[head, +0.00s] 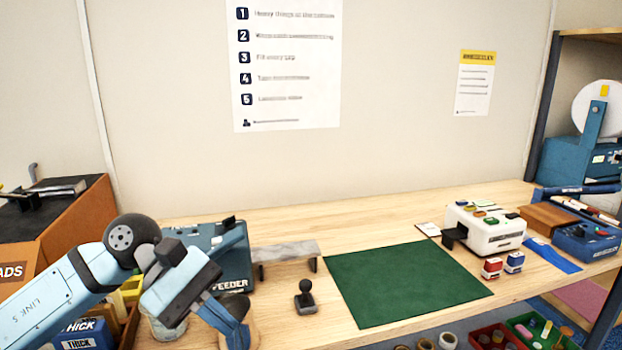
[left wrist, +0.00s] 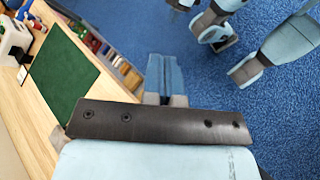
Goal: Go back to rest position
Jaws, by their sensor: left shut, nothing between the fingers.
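My left gripper (head: 238,336) hangs at the lower left of the head view, at the end of my light-blue arm. It is in front of the blue feeder box and over the bench's left front part. In the left wrist view its blue fingers (left wrist: 165,78) are together, with nothing between them, above the blue floor. They touch no object that I can see. My right gripper cannot be made out; parts of my own body show at the upper right of the wrist view.
The bench (head: 390,243) holds a green mat (head: 405,284), a black-handled stamp (head: 305,297), a grey rail (head: 285,252), the feeder (head: 233,262) and a white device (head: 485,232). A brown carton (head: 75,222) stands at left. Bins (head: 490,335) sit below right. The mat is bare.

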